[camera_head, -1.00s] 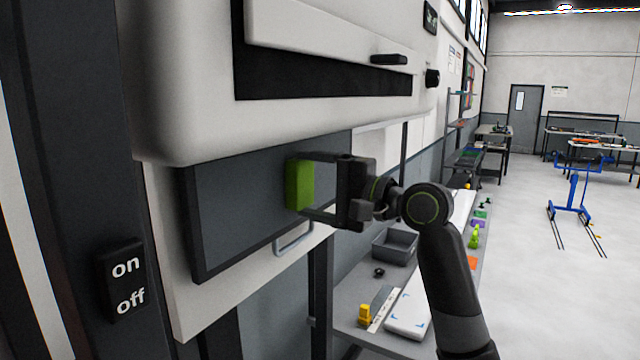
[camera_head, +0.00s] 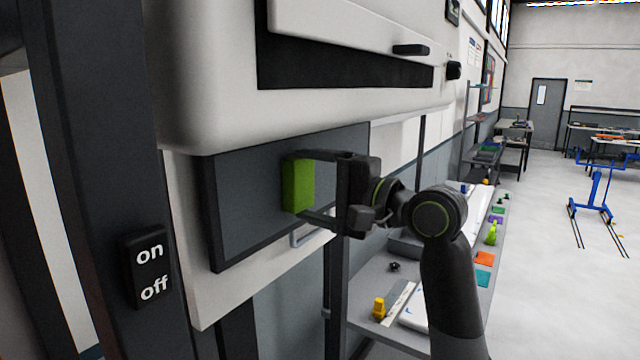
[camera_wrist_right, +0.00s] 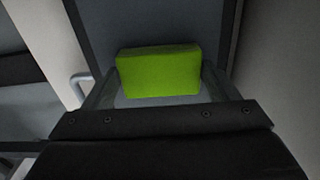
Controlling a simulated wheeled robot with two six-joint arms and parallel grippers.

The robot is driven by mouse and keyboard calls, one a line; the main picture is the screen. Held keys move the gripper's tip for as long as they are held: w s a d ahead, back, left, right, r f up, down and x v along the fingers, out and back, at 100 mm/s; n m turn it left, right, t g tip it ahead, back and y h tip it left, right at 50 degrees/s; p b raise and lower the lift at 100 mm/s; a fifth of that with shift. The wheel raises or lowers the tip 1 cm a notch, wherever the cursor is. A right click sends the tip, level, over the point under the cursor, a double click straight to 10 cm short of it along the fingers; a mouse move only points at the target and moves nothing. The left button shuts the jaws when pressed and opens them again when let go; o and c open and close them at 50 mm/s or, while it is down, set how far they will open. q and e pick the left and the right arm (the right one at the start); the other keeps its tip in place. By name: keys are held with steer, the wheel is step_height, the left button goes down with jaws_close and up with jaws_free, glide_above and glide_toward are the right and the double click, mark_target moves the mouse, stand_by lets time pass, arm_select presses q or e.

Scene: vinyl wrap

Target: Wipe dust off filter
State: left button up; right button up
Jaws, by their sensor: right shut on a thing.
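The filter (camera_head: 245,175) is a dark grey framed panel on the front of the white machine, below its overhanging body. My right gripper (camera_head: 303,187) is shut on a green sponge block (camera_head: 297,186) and holds it at the right part of the panel. In the right wrist view the green sponge (camera_wrist_right: 158,72) sits between the fingers (camera_wrist_right: 160,88), with the grey panel (camera_wrist_right: 135,22) behind it. Whether the sponge touches the panel is hard to tell. No dust can be made out on the panel. My left gripper is not in view.
The white machine body (camera_head: 210,80) overhangs the panel closely. A metal handle (camera_head: 308,236) sits below the panel. An on/off switch (camera_head: 147,268) is at left. A workbench (camera_head: 455,290) with a grey bin and small items stands behind my right arm. Open floor lies at right.

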steer(key=shift+s+a, duration=0.4)
steer(key=shift+s, duration=0.15)
steer(key=shift+s+d, duration=0.15)
steer(key=shift+d, duration=0.35)
steer(key=shift+v, duration=2.55)
steer(key=v, duration=0.3)
steer(key=shift+a, duration=0.1)
